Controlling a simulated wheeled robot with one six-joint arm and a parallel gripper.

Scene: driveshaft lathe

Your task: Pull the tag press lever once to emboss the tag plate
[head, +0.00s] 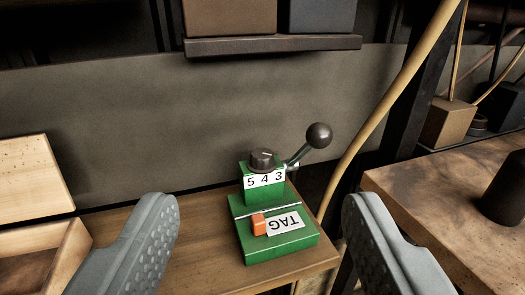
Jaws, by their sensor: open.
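The green tag press (274,238) stands upright on a wooden bench, between and beyond my fingers in the picture. Its upper block carries a dark dial (262,159) and a white number strip (265,180) reading 5 4 3. The lever (301,155) slants up to the right and ends in a dark ball knob (319,136). A white plate (285,223) marked TAG, upside down in the picture, lies on the base beside an orange block (259,224). My gripper (258,215) is open, its two grey fingers wide apart, with nothing held and not touching the lever.
A wooden box (45,255) with a raised lid stands at the left. A yellow hose (395,90) runs down behind the press at the right. A second bench (440,190) carries a dark cylinder (505,188). A dark shelf (270,45) hangs above.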

